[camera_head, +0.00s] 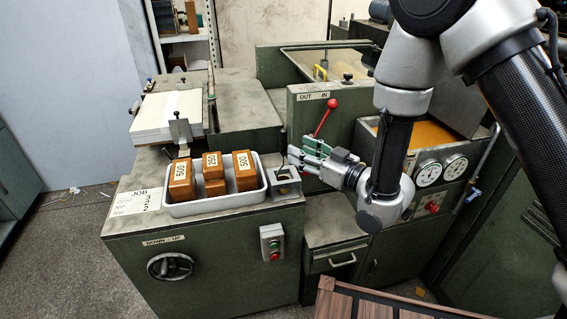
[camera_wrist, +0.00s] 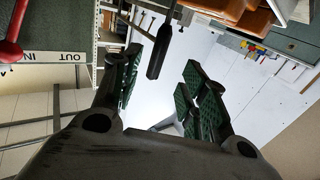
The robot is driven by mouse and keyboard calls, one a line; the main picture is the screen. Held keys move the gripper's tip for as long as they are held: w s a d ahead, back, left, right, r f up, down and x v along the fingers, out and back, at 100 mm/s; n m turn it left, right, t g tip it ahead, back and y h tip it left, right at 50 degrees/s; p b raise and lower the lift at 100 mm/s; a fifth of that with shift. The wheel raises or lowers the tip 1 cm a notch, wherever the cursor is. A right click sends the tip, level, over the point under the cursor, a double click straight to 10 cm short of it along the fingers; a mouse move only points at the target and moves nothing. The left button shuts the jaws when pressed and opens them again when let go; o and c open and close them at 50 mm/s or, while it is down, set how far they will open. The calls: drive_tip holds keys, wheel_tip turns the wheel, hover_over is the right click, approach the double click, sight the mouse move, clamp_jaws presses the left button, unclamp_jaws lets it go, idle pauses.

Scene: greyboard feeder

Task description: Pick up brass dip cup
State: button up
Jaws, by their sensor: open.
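A thin dark upright handle (camera_head: 283,142) rises from a small grey metal holder (camera_head: 285,183) at the right end of the green cabinet top. It is probably the dip cup's handle; no brass cup can be made out. My gripper (camera_head: 298,157) is just right of the handle, roughly level, with green-padded fingers pointing left. In the wrist view my gripper (camera_wrist: 163,78) is open and empty. A dark handle end (camera_wrist: 158,60) shows there beyond and between the two fingers, nearer the left one. I cannot tell whether they touch.
A white tray (camera_head: 216,208) with several numbered brown blocks stands left of the holder. A red-knobbed lever (camera_head: 325,118) and the OUT/IN panel (camera_head: 301,110) are close behind my gripper. Gauges (camera_head: 429,173) are at the right. A slatted brown surface (camera_head: 345,302) is in front.

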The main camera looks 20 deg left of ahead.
sight(286, 142)
drive_tip(key=x, duration=0.7)
drive_tip(key=shift+w+a, duration=0.15)
drive_tip(key=shift+w, duration=0.15)
drive_tip(key=shift+c, duration=0.3)
drive_tip(key=shift+r, duration=0.1)
clamp_jaws()
